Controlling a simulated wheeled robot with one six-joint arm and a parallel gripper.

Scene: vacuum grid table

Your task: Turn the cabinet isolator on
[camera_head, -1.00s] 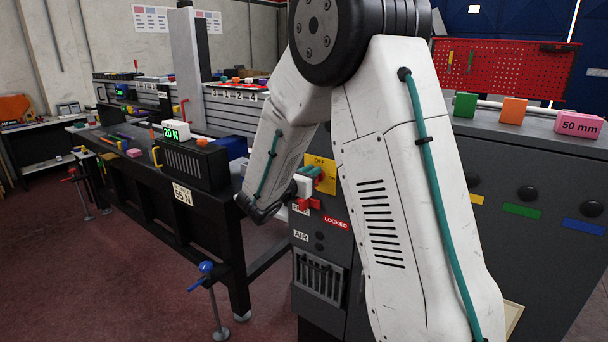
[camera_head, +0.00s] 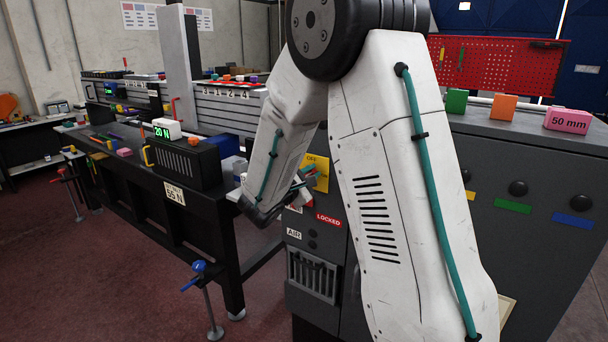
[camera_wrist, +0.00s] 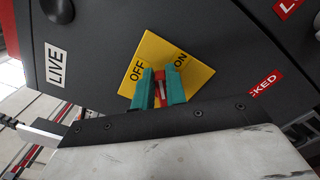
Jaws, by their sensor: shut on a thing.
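The yellow isolator plate (camera_head: 320,180) is on the grey cabinet (camera_head: 318,238), partly hidden behind my arm. In the wrist view the plate (camera_wrist: 197,76) carries the words OFF and ON. The red isolator handle (camera_wrist: 162,88) lies between the teal fingers of my gripper (camera_wrist: 161,88), which is shut on it. Red also shows above the fingertips, close to the word ON. The handle's exact angle is hard to tell. In the head view my gripper (camera_head: 308,176) is at the plate, mostly hidden by my wrist.
A LIVE label (camera_wrist: 55,63) and a black knob (camera_wrist: 57,10) show in the wrist view. The long black bench (camera_head: 205,215) stands left of the cabinet.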

